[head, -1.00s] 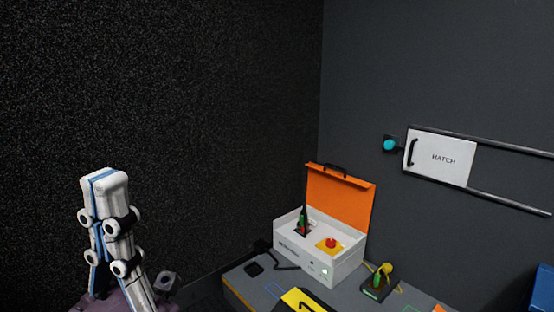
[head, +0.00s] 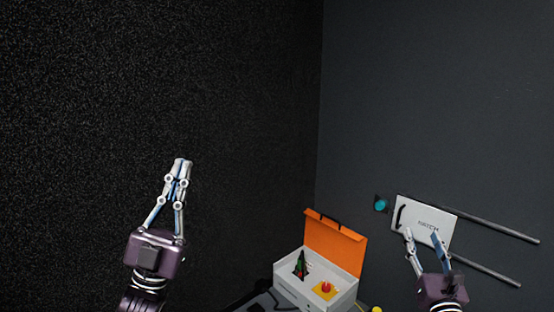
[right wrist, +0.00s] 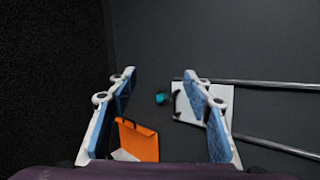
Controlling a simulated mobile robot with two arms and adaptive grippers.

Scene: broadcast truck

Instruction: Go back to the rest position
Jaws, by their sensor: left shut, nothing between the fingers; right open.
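My left gripper (head: 179,165) is shut and empty, raised in front of the speckled black wall at the left of the head view. My right gripper (head: 422,234) is open and empty at the lower right of the head view, overlapping the white hatch panel in the picture. In the right wrist view its two fingers (right wrist: 163,90) stand wide apart with nothing between them but the background.
A white box (head: 340,288) with a raised orange lid (head: 335,243) stands below. The upper space is clear.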

